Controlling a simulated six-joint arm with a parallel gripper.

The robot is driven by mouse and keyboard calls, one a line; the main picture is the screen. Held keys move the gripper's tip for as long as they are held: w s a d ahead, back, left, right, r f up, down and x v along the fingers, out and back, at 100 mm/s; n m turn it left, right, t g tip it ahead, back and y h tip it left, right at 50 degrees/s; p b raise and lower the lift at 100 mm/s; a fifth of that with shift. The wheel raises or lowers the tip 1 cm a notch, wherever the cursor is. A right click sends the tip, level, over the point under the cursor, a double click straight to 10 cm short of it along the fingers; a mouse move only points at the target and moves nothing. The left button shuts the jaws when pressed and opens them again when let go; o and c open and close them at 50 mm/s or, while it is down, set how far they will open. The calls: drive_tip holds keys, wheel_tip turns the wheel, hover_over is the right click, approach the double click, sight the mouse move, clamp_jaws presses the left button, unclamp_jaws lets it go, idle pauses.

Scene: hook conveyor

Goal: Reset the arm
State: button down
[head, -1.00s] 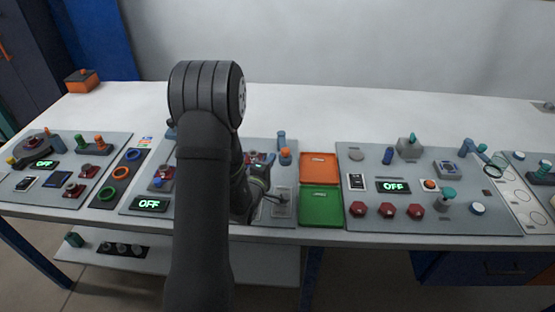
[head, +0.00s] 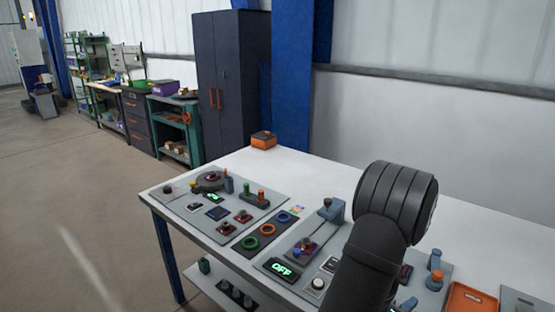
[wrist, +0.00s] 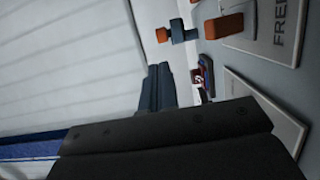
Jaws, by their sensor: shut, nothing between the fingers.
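In the head view my dark arm rises from the bottom edge at the right, over the control panel (head: 318,238); its end and my gripper are hidden behind it. In the wrist view my gripper (wrist: 157,88) shows as two dark fingers lying side by side, shut and empty, beyond a large dark body across the bottom. An orange and blue-grey fitting (wrist: 178,32) and a plate marked FREE (wrist: 285,35) are beyond the fingers, apart from them.
The white table (head: 300,165) has free room at the back. An orange box (head: 263,140) stands at its far corner. A panel (head: 180,205) with knobs is at the left, and an orange tray (head: 470,300) at lower right. Dark cabinets (head: 230,90) and blue columns stand behind.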

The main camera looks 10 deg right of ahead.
approach(433, 275)
drive_tip(key=w, duration=0.1)
drive_tip(key=w+d, duration=0.1)
drive_tip(key=w, duration=0.2)
drive_tip(key=shift+w+d, duration=0.1)
drive_tip(key=shift+d, duration=0.15)
drive_tip(key=d, duration=0.2)
drive_tip(key=shift+d, duration=0.35)
drive_tip(key=shift+s+d, duration=0.4)
drive_tip(key=shift+d, duration=0.5)
